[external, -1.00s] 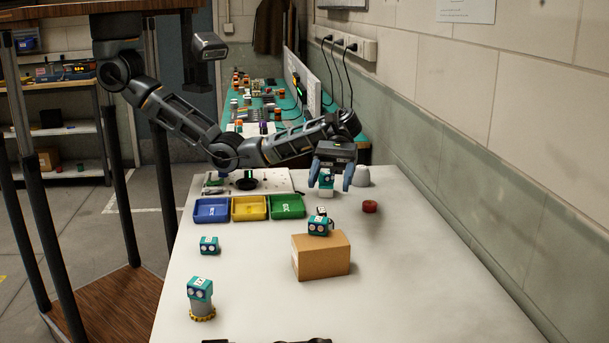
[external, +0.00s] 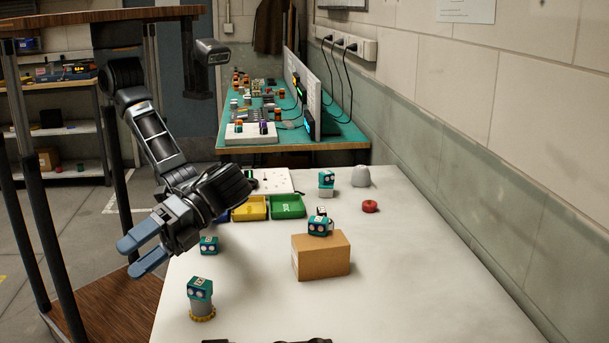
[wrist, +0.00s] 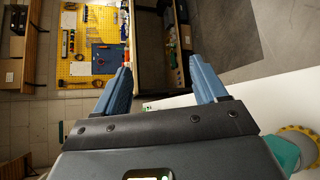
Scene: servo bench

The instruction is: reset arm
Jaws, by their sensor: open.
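My gripper (external: 143,250) is open and empty in the external view. It hangs past the left edge of the white bench (external: 400,290), with its blue fingers pointing left. In the wrist view my gripper (wrist: 160,85) shows its two fingers spread apart with nothing between them. My arm is folded back towards its column and hides most of the blue tray. A teal servo (external: 209,245) lies on the bench just right of my gripper.
Another servo (external: 200,289) stands on a grey cylinder near the front left. A third (external: 320,225) rests on a cardboard box (external: 322,257). One more (external: 327,178) sits on a white block at the back. Yellow (external: 249,209) and green trays (external: 287,207) are left of centre. The right side is mostly clear.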

